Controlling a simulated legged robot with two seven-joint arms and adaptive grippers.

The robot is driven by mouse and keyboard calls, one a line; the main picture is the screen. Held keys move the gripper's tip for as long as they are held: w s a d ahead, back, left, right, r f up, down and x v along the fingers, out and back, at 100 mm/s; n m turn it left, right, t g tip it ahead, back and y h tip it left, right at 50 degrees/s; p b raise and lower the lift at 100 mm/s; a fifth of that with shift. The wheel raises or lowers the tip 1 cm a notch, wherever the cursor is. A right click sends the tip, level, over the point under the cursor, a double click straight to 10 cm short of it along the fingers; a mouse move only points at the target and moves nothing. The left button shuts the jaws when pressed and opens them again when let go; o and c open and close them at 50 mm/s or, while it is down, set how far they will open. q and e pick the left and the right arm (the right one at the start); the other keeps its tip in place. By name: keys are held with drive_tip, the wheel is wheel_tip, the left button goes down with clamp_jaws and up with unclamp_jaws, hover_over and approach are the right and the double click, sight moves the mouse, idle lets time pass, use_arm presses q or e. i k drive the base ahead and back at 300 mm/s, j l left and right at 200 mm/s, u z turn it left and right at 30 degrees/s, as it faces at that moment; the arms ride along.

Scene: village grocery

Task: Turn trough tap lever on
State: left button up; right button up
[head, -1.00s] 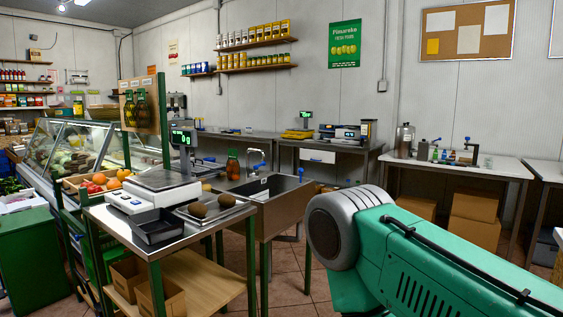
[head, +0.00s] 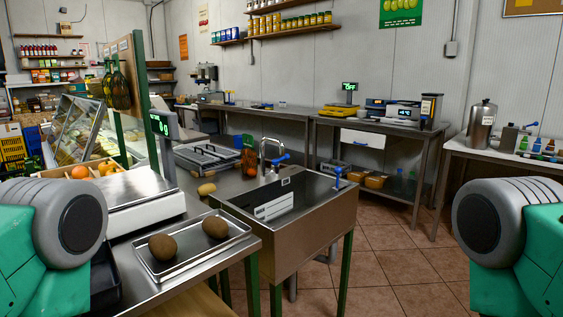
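A steel trough sink (head: 282,232) stands ahead on green legs, slightly right of the picture's middle. A curved chrome tap (head: 272,150) rises at its back edge, with a blue lever (head: 282,158) beside the spout. A second blue lever-like part (head: 338,177) stands upright at the trough's right rim. Parts of both my arms show at the left and right edges, well apart from the trough. Neither gripper is in view.
A steel table before the trough's left side holds a tray (head: 187,243) with two brown round fruits and a scale (head: 140,200). An orange-filled jar (head: 249,162) stands left of the tap. Tiled floor (head: 390,262) is open to the right of the trough.

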sight(273, 161)
drive_tip(key=u, duration=0.4)
drive_tip(key=i+l+u, duration=0.25)
drive_tip(key=l+u, duration=0.2)
drive_tip(key=l, duration=0.2)
drive_tip(key=i+l+u, duration=0.25)
drive_tip(key=l, duration=0.15)
drive_tip(key=l+u, duration=0.25)
drive_tip(key=k+l, duration=0.05)
drive_tip(key=l, duration=0.05)
